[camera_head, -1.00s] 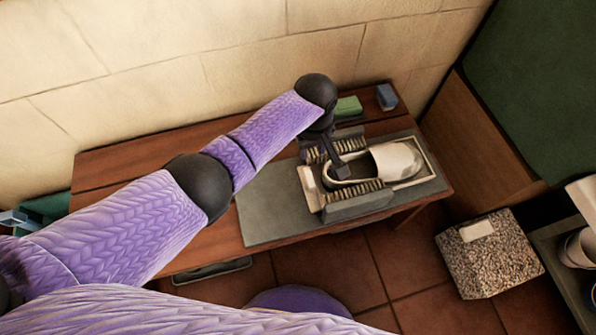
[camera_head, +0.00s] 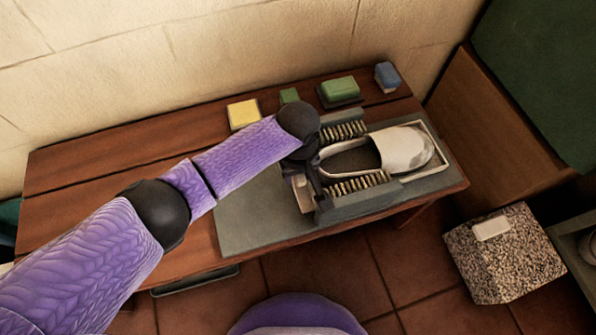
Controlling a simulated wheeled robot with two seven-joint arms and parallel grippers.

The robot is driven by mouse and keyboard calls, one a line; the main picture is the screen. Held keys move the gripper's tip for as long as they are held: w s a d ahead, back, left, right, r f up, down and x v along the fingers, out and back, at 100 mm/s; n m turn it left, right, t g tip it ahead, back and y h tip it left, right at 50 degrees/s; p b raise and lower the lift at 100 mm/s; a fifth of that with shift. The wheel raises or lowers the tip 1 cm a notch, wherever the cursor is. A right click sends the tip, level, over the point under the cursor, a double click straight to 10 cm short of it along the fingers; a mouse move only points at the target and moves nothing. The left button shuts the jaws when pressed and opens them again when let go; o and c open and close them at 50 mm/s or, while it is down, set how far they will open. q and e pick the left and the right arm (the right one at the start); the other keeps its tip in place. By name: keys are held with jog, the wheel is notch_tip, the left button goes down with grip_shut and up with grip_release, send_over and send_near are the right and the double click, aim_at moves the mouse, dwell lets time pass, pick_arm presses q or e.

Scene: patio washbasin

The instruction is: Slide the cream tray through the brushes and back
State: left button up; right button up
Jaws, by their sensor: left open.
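The cream tray (camera_head: 432,172) lies on the grey base plate (camera_head: 255,217) and passes between two bristle brushes, the far one (camera_head: 346,130) and the near one (camera_head: 358,186). Its right end sticks out to the right of the brushes and its left end to the left. A white slip-on shoe (camera_head: 402,148) with dark smudges lies in the tray, toe to the right. My left gripper (camera_head: 306,184) is open at the tray's left end, beside the shoe's heel. The wrist hides part of that end, and contact with the tray is unclear. My right gripper is out of view.
Behind the base plate on the wooden bench (camera_head: 100,165) are a yellow sponge (camera_head: 243,114), a small green block (camera_head: 289,96), a green-topped brush (camera_head: 339,89) and a blue block (camera_head: 387,76). A speckled box (camera_head: 503,258) stands on the floor at right. The bench's left part is clear.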

pick_arm(q)
jog(key=shift+c, duration=0.3)
grip_shut()
dwell(1.1)
